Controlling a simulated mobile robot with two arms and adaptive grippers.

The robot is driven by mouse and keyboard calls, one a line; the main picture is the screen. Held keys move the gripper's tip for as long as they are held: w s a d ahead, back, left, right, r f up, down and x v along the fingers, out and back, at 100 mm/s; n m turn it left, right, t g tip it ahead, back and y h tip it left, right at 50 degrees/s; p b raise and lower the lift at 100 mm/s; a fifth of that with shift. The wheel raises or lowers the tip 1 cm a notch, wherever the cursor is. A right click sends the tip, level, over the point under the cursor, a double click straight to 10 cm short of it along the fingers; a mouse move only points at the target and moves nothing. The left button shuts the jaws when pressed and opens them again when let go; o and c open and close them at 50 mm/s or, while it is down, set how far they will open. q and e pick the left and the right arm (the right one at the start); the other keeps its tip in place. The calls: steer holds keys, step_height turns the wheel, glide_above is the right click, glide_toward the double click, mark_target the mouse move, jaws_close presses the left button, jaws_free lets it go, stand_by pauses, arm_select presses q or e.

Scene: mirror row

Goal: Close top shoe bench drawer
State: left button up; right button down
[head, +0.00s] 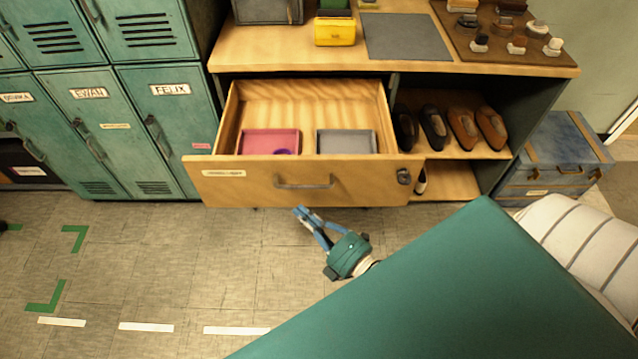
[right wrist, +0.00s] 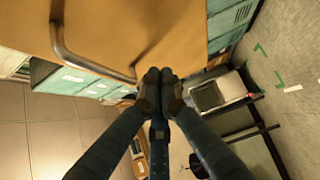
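The top drawer (head: 230,187) of the wooden shoe bench (head: 250,50) stands pulled out, with its inside showing. Its front has a grey bar handle (head: 303,184), a label at the left and a dark lock at the right. In the right wrist view the drawer front (right wrist: 185,30) and the bar handle (right wrist: 85,62) are close. My right gripper (head: 301,210) is in front of and below the drawer front, near the handle. Its fingertips (right wrist: 159,75) are together with nothing visible between them. Contact with the drawer cannot be told. My left gripper is not in view.
A pink tray (head: 262,140) and a grey tray (head: 346,141) lie in the drawer. Teal lockers (head: 140,85) stand at the left. Shoes (head: 462,128) sit on the bench's shelf, and a blue trunk (head: 556,150) stands at its right. The floor (head: 170,260) in front is clear.

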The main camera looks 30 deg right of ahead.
steer(key=shift+w+d+b, duration=0.1)
steer(key=shift+w+d, duration=0.2)
steer(key=shift+w, duration=0.4)
steer(key=shift+w+d+b, duration=0.15)
steer(key=shift+w+d, duration=0.2)
steer(key=shift+w, duration=0.35)
steer(key=shift+w+d+b, duration=0.1)
steer(key=shift+w+d, duration=0.2)
steer(key=shift+w, duration=0.4)
